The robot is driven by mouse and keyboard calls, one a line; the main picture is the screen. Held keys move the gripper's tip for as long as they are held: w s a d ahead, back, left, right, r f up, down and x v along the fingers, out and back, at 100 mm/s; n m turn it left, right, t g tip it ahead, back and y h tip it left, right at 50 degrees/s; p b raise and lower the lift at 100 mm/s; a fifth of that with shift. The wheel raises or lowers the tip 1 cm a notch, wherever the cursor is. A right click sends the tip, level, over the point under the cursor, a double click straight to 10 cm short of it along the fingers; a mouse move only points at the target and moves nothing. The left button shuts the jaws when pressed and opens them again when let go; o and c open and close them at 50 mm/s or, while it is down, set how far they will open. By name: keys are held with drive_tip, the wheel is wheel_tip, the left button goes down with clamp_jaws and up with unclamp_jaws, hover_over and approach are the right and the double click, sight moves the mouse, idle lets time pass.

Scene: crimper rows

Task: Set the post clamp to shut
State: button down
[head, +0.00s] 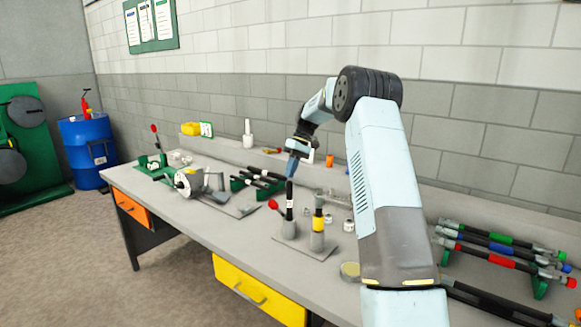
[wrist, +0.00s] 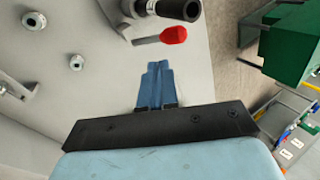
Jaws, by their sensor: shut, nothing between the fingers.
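The post clamp stands on a grey plate (head: 318,245) on the bench in the head view. It has a dark post with a white band (head: 289,203) and a lever with a red knob (head: 273,204) slanting up to the left of that post. In the wrist view the red knob (wrist: 173,34) and the black post end (wrist: 180,9) show at the top, past my fingertips. My gripper (head: 291,168) is shut and empty, close above the dark post in the head view. In the wrist view my gripper (wrist: 157,66) is apart from the knob. The clamp's jaw is not clear.
A second post with a yellow band (head: 318,222) stands on the same plate, to the right. A grey motor-like unit (head: 195,182) and racked black tools (head: 262,179) lie to the left. Hose assemblies (head: 500,245) sit at right. Small metal fittings (wrist: 76,62) lie nearby.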

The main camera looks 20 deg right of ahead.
hover_over(278, 210)
drive_tip(key=w+d, duration=0.1)
drive_tip(key=d, duration=0.1)
wheel_tip(278, 210, down, 6)
drive_tip(key=f, duration=0.1)
drive_tip(key=shift+s+a+f, duration=0.1)
drive_tip(key=shift+a+f, duration=0.05)
drive_tip(key=shift+a, duration=0.4)
